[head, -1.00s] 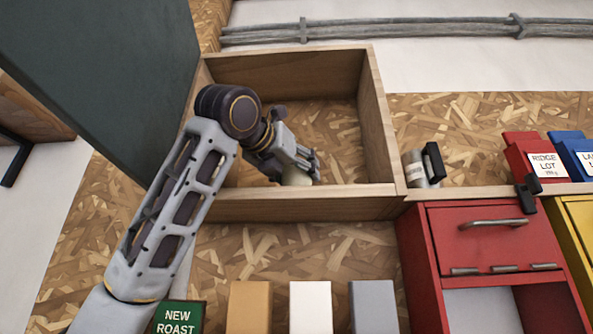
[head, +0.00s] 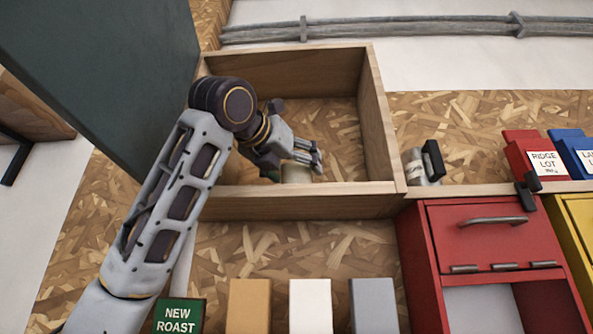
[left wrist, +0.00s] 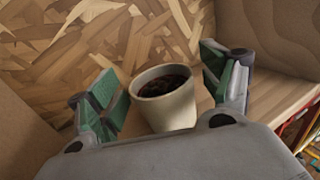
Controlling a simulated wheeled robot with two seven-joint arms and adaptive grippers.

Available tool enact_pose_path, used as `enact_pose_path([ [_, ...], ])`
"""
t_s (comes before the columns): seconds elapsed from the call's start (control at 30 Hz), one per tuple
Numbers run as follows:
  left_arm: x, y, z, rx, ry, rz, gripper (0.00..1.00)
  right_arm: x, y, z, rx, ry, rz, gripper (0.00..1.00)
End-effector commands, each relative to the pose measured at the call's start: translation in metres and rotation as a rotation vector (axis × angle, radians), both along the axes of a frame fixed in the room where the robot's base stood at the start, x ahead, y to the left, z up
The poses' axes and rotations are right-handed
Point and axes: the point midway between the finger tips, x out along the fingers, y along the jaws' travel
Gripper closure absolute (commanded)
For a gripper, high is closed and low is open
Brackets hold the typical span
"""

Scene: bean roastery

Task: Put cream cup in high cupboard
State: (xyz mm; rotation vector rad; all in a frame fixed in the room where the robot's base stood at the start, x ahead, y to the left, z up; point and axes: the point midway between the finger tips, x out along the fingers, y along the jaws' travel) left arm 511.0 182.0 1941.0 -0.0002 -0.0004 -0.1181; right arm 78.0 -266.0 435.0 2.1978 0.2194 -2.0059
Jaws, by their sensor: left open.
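The cream cup (left wrist: 166,105) stands upright on the cupboard floor in the left wrist view, with dark contents inside. In the head view the cup (head: 297,173) shows partly, low behind the front edge of the open wooden high cupboard (head: 297,190). My left gripper (head: 312,158) reaches into the cupboard and is open. In the left wrist view its green-padded fingers (left wrist: 162,88) stand apart on either side of the cup, with gaps between pads and cup. My right gripper is in neither view.
The dark green cupboard door (head: 110,70) stands open at the left. A metal canister (head: 418,167) sits on the shelf right of the cupboard. Red (head: 540,160) and blue boxes stand further right. A red cabinet (head: 480,240) is below them.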

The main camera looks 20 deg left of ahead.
Motion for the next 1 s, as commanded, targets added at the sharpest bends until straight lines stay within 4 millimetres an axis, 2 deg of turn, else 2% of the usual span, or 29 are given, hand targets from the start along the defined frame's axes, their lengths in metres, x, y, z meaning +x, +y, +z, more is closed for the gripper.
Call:
enact_pose_path([
  [0.3, -0.040, 0.005, -0.003, 0.001, -0.002, 0.000, 0.20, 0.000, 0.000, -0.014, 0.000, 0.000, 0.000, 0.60],
  [0.5, -0.058, 0.007, -0.002, 0.000, 0.000, 0.001, 0.20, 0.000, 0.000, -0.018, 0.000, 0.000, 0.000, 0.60],
  [1.0, -0.063, 0.008, -0.001, 0.000, 0.001, 0.001, 0.20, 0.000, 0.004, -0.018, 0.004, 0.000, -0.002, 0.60],
])
